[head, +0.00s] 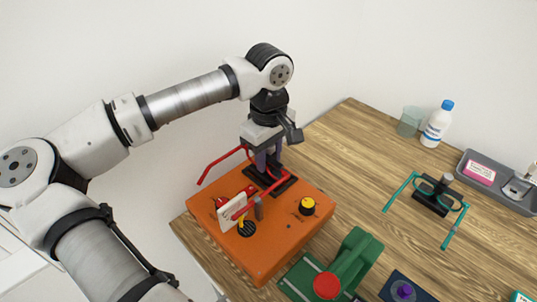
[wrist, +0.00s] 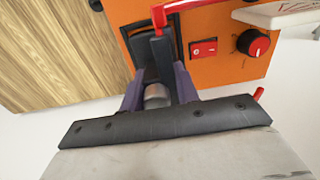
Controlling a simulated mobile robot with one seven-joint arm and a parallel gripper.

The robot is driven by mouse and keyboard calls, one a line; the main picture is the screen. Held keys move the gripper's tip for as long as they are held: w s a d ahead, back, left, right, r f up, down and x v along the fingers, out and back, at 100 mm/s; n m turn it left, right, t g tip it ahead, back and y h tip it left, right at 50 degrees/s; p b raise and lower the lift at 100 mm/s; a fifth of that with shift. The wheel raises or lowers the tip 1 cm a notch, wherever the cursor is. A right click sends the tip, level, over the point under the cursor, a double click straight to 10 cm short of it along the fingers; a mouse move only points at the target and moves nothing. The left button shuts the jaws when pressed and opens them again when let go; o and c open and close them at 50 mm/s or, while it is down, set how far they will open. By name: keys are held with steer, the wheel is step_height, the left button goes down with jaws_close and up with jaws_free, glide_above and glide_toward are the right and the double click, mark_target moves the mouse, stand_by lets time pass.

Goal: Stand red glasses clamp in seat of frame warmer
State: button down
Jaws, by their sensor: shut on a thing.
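The orange frame warmer (head: 270,250) stands at the table's near left corner; it also shows in the wrist view (wrist: 225,20). Its black seat (head: 285,186) is on top, and a black recessed part shows in the wrist view (wrist: 171,28). My gripper (head: 266,156) is above the seat, pointing down. In the wrist view its purple fingers (wrist: 157,92) are shut on the silver knob of the red glasses clamp (wrist: 157,97). The clamp's dark body and the red glasses (wrist: 190,4) lie beyond the fingers. Whether the clamp's foot is inside the seat is hidden.
A white card (head: 231,213) and a yellow-topped knob (head: 308,205) are on the warmer. A green case with a red cap (head: 326,286) stands close to its right. Teal glasses in a clamp (head: 433,192), a bottle (head: 437,127) and a grey tray (head: 512,201) are further right.

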steer(key=shift+f, duration=0.15)
steer(key=c, duration=0.6)
jaws_free()
steer(key=shift+c, duration=0.2)
steer(key=shift+r+p, duration=1.25)
steer(key=shift+r, duration=1.75)
steer(key=shift+s+f, duration=0.1)
